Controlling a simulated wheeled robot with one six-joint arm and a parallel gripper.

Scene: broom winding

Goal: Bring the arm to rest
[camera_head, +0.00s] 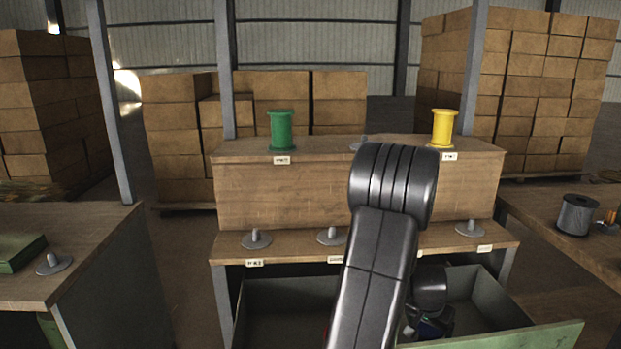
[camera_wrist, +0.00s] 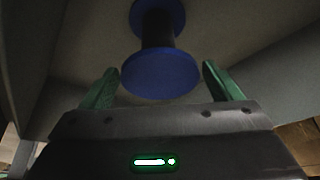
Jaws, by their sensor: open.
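My arm reaches down over the workbench (camera_head: 285,243) into an open drawer (camera_head: 525,338) in the head view. My gripper (camera_wrist: 160,68) shows in the wrist view with its two green fingers apart and nothing clamped between them. A spool with blue flanges and a dark core (camera_wrist: 160,75) lies just ahead of the fingers, its near flange between the fingertips in the picture. I cannot tell whether the fingers touch it. In the head view my arm hides much of the drawer and most of the gripper.
A green spool (camera_head: 281,130) and a yellow spool (camera_head: 443,128) stand on the upper shelf (camera_head: 330,148). Several grey pegs stand on the bench. A side table (camera_head: 560,235) at right holds a dark spool (camera_head: 577,214). Another table (camera_head: 85,222) stands left. Drawer walls surround the gripper.

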